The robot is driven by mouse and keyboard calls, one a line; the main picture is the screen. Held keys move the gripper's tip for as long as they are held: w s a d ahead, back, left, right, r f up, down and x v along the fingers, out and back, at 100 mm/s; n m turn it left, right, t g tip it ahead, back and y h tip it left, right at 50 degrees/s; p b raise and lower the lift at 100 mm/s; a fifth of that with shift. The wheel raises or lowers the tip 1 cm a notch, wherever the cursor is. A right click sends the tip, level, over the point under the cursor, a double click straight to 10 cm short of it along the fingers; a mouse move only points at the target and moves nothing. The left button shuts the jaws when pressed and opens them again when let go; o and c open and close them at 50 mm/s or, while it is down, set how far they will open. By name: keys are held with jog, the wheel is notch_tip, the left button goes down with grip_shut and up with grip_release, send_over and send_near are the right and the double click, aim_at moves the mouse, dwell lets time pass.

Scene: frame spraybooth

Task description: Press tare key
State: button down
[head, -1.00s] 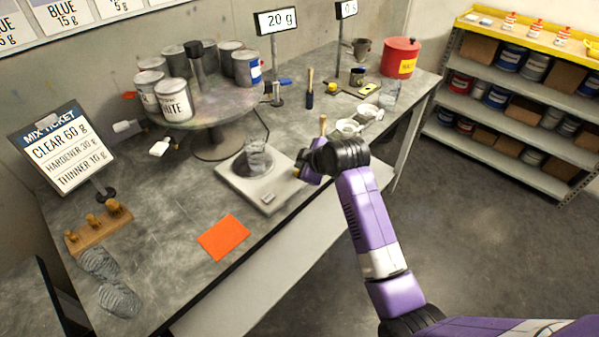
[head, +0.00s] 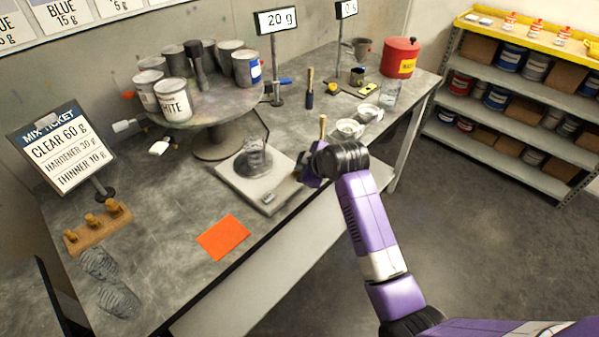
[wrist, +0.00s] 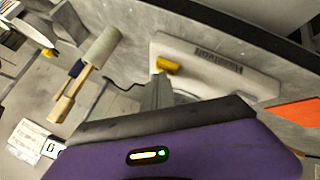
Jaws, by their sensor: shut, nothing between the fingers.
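The white scale (head: 240,190) lies on the bench with a clear cup (head: 254,155) on its round pan. A small grey key (head: 268,197) sits on its front part. My gripper (head: 299,177) is shut and empty, over the scale's right edge, to the right of the key and apart from it. In the wrist view the scale (wrist: 190,48) shows beyond my grey fingers (wrist: 163,80), with a dark striped strip (wrist: 218,62) on it. A small yellow piece (wrist: 167,66) shows at the fingertips. I cannot tell the tip's height above the scale.
A display (head: 276,20) reads 20 g. An orange sheet (head: 223,237) lies left of the scale. A turntable with cans (head: 215,108) stands behind it. White bowls (head: 349,129) and a brush (head: 310,95) are to the right and back. The bench's front edge is close.

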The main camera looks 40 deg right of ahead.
jog(key=shift+f, duration=0.25)
dwell(0.5)
jog(key=shift+r+p, duration=0.8)
jog(key=shift+r, duration=0.05)
notch_tip(320, 180, up, 5)
jog(key=p, duration=0.4)
jog(key=shift+r+p, duration=0.1)
jog(key=shift+p, duration=0.25)
dwell(0.5)
